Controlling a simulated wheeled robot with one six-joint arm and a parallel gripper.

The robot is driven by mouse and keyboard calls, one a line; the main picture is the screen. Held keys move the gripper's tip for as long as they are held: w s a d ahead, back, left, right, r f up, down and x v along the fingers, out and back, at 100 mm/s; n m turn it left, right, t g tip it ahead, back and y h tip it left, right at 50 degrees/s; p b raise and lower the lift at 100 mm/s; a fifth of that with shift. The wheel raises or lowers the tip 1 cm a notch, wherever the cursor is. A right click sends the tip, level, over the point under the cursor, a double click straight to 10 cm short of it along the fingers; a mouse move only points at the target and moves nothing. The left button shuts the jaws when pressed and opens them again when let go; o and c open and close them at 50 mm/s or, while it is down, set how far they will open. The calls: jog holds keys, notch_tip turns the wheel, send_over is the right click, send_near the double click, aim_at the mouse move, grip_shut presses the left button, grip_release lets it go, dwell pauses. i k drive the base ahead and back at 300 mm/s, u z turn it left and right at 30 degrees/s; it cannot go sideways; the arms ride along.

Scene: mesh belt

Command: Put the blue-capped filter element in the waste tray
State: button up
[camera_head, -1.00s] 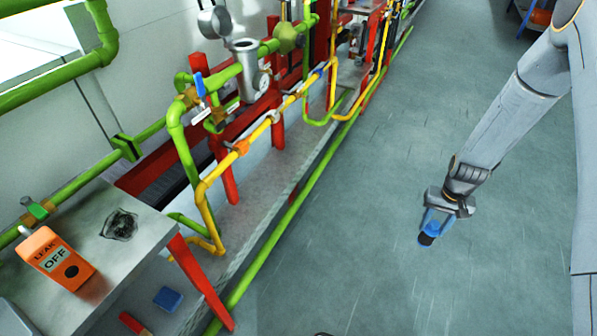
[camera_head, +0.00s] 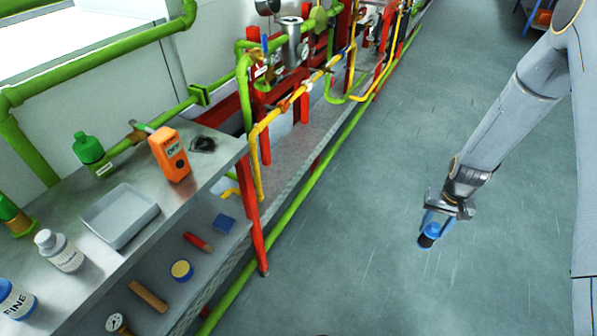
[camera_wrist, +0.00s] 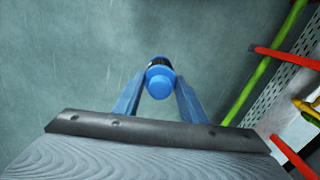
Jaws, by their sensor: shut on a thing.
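My gripper (camera_head: 436,222) is at the right of the head view, above the open floor and well apart from the bench. It is shut on the blue-capped filter element (camera_head: 428,236), which hangs with its dark end downward. In the wrist view the element's round blue cap (camera_wrist: 160,82) sits between the two blue fingers (camera_wrist: 158,98). A shallow grey tray (camera_head: 101,240), which looks like the waste tray, lies on the metal bench top at the left. The inside of the tray looks empty.
The bench top also holds an orange leak detector (camera_head: 169,154), a white-capped bottle (camera_head: 66,258) and a dark mesh wad (camera_head: 203,144). The lower shelf holds a red tool (camera_head: 198,242) and a blue block (camera_head: 224,223). Red posts and pipes line the bench. The floor is clear.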

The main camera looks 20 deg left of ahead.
aim_at(124, 216)
jog(key=u, duration=1.35)
